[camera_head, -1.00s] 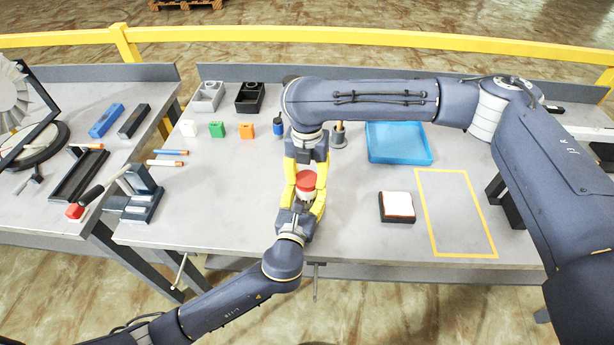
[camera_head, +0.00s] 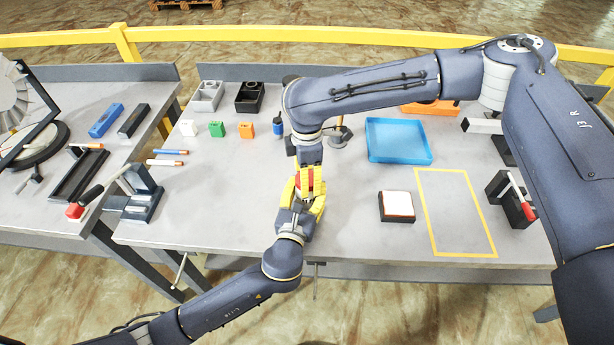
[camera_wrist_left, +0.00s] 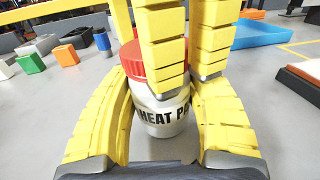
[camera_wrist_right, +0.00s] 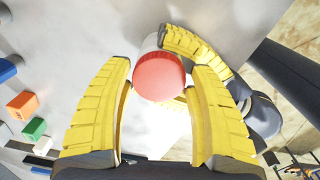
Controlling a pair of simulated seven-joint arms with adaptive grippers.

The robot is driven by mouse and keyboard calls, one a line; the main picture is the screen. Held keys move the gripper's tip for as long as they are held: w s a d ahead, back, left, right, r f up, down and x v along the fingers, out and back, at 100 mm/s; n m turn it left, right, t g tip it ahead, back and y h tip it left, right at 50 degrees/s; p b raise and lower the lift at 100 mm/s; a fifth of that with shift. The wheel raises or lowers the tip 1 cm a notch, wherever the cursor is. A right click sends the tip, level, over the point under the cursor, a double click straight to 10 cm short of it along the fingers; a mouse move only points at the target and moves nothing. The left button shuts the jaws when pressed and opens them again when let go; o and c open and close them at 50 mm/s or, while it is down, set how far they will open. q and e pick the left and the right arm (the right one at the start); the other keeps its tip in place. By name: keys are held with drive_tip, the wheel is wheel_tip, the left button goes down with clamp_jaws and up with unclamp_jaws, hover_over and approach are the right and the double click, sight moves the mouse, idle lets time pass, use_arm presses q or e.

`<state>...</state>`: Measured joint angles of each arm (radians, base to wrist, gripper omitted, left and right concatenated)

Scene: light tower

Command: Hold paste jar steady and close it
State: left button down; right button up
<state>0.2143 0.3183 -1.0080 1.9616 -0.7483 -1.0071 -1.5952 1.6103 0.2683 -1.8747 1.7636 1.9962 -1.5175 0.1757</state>
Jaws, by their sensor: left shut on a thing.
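The paste jar (camera_wrist_left: 162,112) is a white jar with dark lettering, upright on the table in the left wrist view. Its red lid (camera_wrist_right: 159,76) sits on top; I cannot tell how tightly. My left gripper (camera_wrist_left: 165,110) is shut on the jar body, one yellow finger on each side. My right gripper (camera_wrist_right: 158,65) points down from above, its fingers on either side of the lid. In the head view the jar is mostly hidden between the yellow fingers, with some red (camera_head: 305,181) showing.
A blue tray (camera_head: 398,160) and a white-topped dark block (camera_head: 397,207) lie to the right, beside a yellow-outlined area (camera_head: 455,254). Small white, green (camera_head: 217,129) and orange blocks (camera_head: 246,130) and a blue bottle (camera_head: 278,126) stand behind left.

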drive_tip(key=shift+o, duration=1)
wheel_tip(320, 180, up, 12)
use_arm(q)
drive_tip(key=c, duration=0.5)
unclamp_jaws()
drive_tip(key=v, duration=1.2)
